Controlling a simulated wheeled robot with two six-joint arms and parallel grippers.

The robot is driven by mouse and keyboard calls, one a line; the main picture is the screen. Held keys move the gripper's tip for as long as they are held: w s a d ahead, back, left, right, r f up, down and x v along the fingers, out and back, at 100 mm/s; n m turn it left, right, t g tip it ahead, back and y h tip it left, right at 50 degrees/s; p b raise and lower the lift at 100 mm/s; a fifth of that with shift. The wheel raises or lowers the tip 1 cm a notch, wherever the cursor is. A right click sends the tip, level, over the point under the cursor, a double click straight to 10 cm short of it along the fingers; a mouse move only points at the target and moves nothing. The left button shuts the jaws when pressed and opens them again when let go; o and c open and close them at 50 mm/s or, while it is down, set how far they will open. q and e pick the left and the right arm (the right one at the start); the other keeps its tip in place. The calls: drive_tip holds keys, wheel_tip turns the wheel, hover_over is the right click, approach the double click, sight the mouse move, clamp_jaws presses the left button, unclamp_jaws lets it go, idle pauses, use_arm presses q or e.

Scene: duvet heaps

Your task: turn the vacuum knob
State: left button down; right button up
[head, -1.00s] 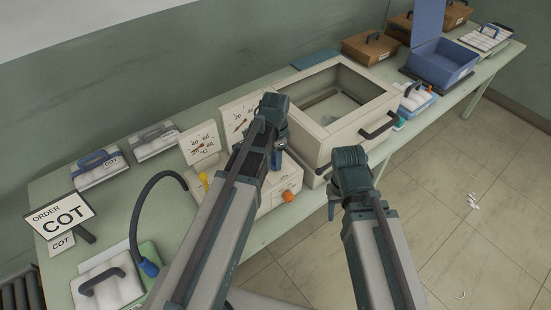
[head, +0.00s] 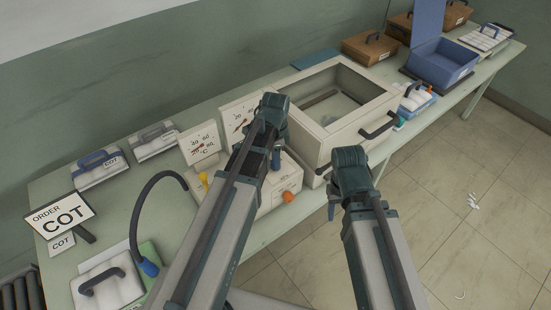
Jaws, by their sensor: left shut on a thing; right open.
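The control box (head: 268,199) on the bench has a yellow knob (head: 203,178) at its left and an orange knob (head: 289,196) on its front. Two dial gauges stand behind it, the left one (head: 199,147) marked °C and the right one (head: 240,118) partly behind my arm. My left gripper (head: 276,158) points down at the top of the box, between the two visible knobs, and is shut on a knob that its own fingers mostly hide. My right gripper (head: 333,205) is open and empty in front of the bench edge, below the glass-topped chamber (head: 322,132).
The chamber's black handle (head: 378,127) juts toward my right arm. A black hose (head: 140,205) with a blue end arches left of the box. An ORDER COT sign (head: 60,215) and handled cases (head: 98,168) stand at left. An open blue box (head: 443,60) is far right.

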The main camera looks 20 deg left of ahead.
use_arm(q)
drive_tip(key=shift+c, duration=2.2)
unclamp_jaws()
drive_tip(key=shift+r, duration=0.1)
wheel_tip(320, 180, up, 14)
drive_tip(key=p, duration=1.3)
drive_tip(key=shift+f+p, duration=0.2)
drive_tip(key=shift+p, duration=0.2)
drive_tip(key=shift+f, duration=0.1)
drive_tip(key=s+d+f+n+y+b, duration=0.1)
drive_tip(key=s+d+f+n+b, duration=0.8)
drive_tip(key=s, duration=0.5)
wheel_tip(320, 180, down, 3)
drive_tip(key=d+b, duration=0.1)
drive_tip(key=b, duration=0.2)
drive_tip(key=shift+s+d+r, duration=0.2)
drive_tip(key=shift+d, duration=0.1)
